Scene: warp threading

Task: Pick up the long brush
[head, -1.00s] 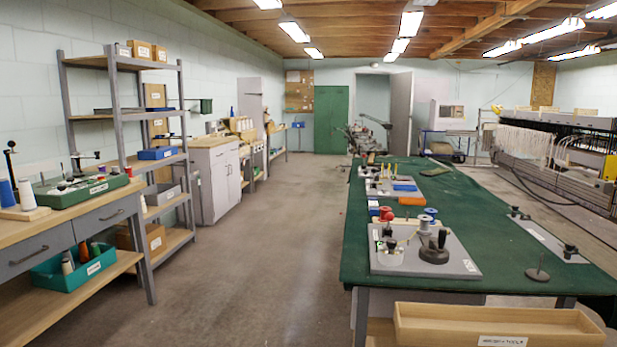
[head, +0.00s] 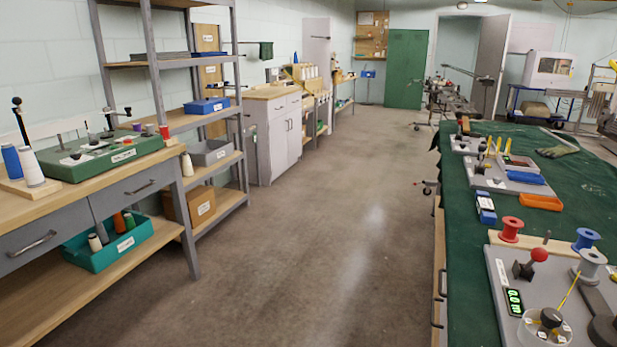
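I cannot clearly make out the long brush. A small brown object (head: 464,126) lies at the far left end of the green-topped table (head: 467,262), too small to tell whether it is a brush. Several thin yellow-handled tools stand upright near a grey board (head: 488,181) further along the table. Neither my left nor my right gripper is in view.
A grey board (head: 507,268) with red and blue spools, a red-knobbed lever and a clear cup is at the near right. A wooden workbench (head: 70,200) and grey shelving (head: 160,90) stand on the left. The concrete floor (head: 310,240) between is clear.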

